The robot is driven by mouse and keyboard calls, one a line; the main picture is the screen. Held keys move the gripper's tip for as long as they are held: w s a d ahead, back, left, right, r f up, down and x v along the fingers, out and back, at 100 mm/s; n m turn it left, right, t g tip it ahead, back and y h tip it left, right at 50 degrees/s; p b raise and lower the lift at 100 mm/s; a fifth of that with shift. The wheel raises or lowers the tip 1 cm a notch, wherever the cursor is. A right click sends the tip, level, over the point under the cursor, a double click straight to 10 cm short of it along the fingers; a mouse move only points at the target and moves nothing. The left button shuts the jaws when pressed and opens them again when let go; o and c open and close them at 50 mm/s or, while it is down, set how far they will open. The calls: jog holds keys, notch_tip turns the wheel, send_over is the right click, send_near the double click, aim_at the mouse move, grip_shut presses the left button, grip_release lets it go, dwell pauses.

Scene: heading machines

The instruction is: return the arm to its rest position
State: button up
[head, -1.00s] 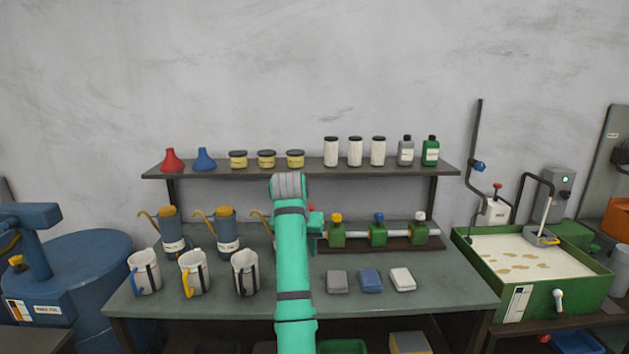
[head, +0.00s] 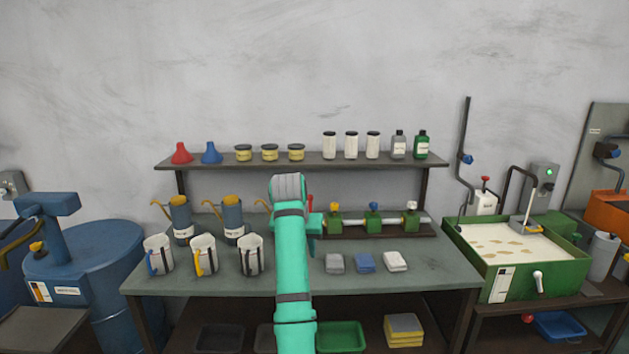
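My teal arm (head: 293,260) rises from the bottom middle of the head view, in front of the grey-green workbench (head: 400,270). My gripper's fingers cannot be made out, and the arm hides part of one oil can.
On the bench stand oil cans (head: 234,217), mugs (head: 202,255), folded cloths (head: 364,262) and green valves (head: 374,222). A shelf (head: 320,158) holds funnels, jars and bottles. A blue drum (head: 90,265) stands left, a green tank (head: 530,275) right.

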jog(key=s+f+t, duration=0.1)
jog(key=s+f, duration=0.1)
jog(key=f, duration=1.1)
jog(key=s+f+t, duration=0.1)
jog(key=s+f, duration=0.1)
jog(key=f, duration=1.2)
jog(key=s+d+f+n+t+y, duration=0.1)
jog(key=s+f+t, duration=0.2)
jog(key=s+f, duration=1.4)
jog(key=s+d+t, duration=0.1)
jog(key=s+t, duration=0.1)
jog(key=s, duration=2.2)
jog(key=s+d+r+t, duration=0.1)
jog(key=s+r+t, duration=0.2)
jog(key=s+r, duration=1.4)
jog(key=shift+s+d+r+n, duration=0.15)
jog(key=shift+s+r+n, duration=0.25)
jog(key=shift+s, duration=1.35)
